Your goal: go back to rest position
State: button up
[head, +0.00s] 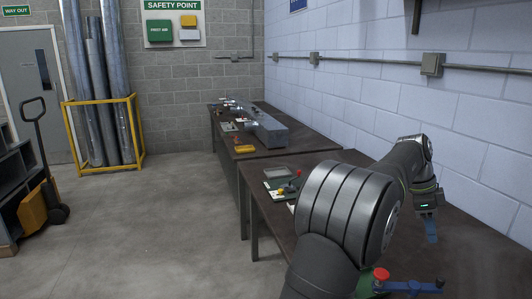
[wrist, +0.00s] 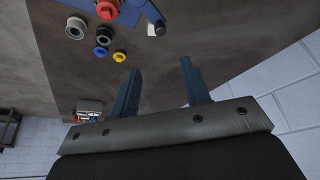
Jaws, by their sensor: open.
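My gripper (head: 431,232) hangs at the end of my arm over the right side of the near table, close to the block wall. In the wrist view my gripper (wrist: 161,70) shows two separated blue fingers with nothing between them. The fingers point toward the dark tabletop (wrist: 200,30). They are apart from the small parts lying there. In the head view my arm hides much of the near table.
A blue part (wrist: 130,12) and several small round pieces, including a yellow one (wrist: 119,56), lie beyond the fingers. The far table (head: 228,155) carries a long grey duct (head: 265,128). A wall conduit (head: 375,65) runs along the right. The floor (head: 150,230) is open.

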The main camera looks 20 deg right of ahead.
aim_at(441, 278)
jog(key=x, duration=1.5)
jog(key=shift+d+f, duration=0.15)
jog(key=shift+d, duration=0.05)
jog(key=shift+w+d+n+t+h, duration=0.15)
jog(key=shift+w+n+t+h, duration=0.3)
jog(key=shift+n, duration=0.75)
jog(key=shift+w, duration=0.1)
jog(key=o, duration=1.3)
jog(key=shift+c, duration=0.2)
jog(key=s+a+r+m+t, duration=0.2)
jog(key=a+r+m+t, duration=0.3)
jog(key=a+r+m, duration=0.85)
notch_tip(441, 278, down, 8)
jog(key=w+d+n, duration=0.1)
jog(key=w+n, duration=0.1)
jog(key=shift+n, duration=0.35)
